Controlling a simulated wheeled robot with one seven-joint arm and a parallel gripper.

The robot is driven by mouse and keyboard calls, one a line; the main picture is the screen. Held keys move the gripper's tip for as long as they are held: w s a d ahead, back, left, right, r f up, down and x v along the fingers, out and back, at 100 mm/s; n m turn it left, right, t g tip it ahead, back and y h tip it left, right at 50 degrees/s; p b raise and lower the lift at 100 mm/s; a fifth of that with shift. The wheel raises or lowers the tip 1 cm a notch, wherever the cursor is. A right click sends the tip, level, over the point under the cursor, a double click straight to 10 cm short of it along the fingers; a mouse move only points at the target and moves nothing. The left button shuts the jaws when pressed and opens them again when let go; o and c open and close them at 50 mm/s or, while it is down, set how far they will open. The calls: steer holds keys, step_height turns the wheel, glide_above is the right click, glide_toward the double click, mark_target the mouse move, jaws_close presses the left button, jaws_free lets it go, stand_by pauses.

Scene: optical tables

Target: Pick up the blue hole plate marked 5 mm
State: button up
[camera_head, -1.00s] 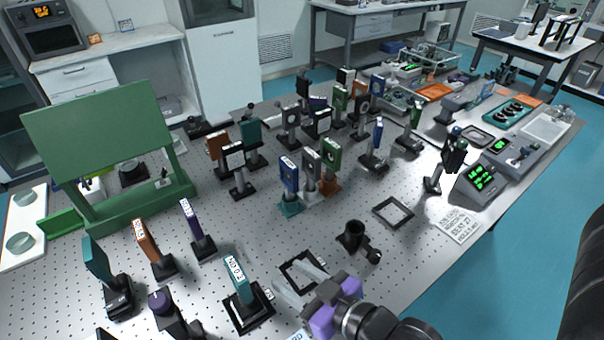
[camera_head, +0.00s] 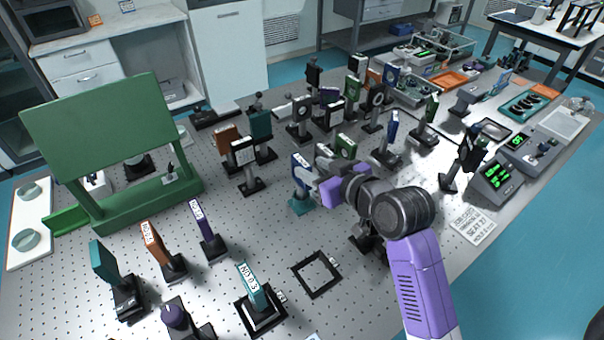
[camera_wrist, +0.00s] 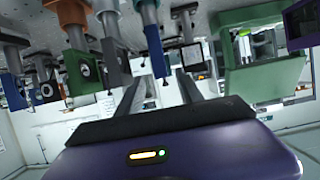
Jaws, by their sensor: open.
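A blue plate (camera_head: 300,168) stands upright on a post with a teal base (camera_head: 301,206) in the middle of the table. Its white label is too small to read, so I cannot confirm the 5 mm mark. My gripper (camera_head: 312,176) is just to its right, with its fingers reaching towards it. In the wrist view, which looks upside down, a blue plate (camera_wrist: 155,50) hangs ahead between the lines of my two open fingers (camera_wrist: 160,80). I cannot tell whether the fingertips overlap it. Nothing is seen gripped.
A green plate (camera_head: 346,145) stands close behind my gripper. Other blue plates (camera_head: 392,125) and several mounted plates crowd the area behind. A square black frame (camera_head: 317,273) and a teal plate (camera_head: 251,284) are in front. A green board (camera_head: 100,125) stands left.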

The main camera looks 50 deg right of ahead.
mark_target(295, 160)
steer(key=shift+w+d, duration=0.25)
steer(key=shift+w, duration=0.2)
steer(key=shift+x, duration=0.9)
steer(key=shift+a+p+x, duration=0.15)
steer(key=shift+p+x, duration=0.25)
steer(key=shift+x, duration=0.95)
steer(key=shift+a+p+x, duration=0.15)
steer(key=shift+p+x, duration=0.25)
steer(key=shift+x, duration=0.95)
steer(key=shift+f, duration=0.2)
jaws_close()
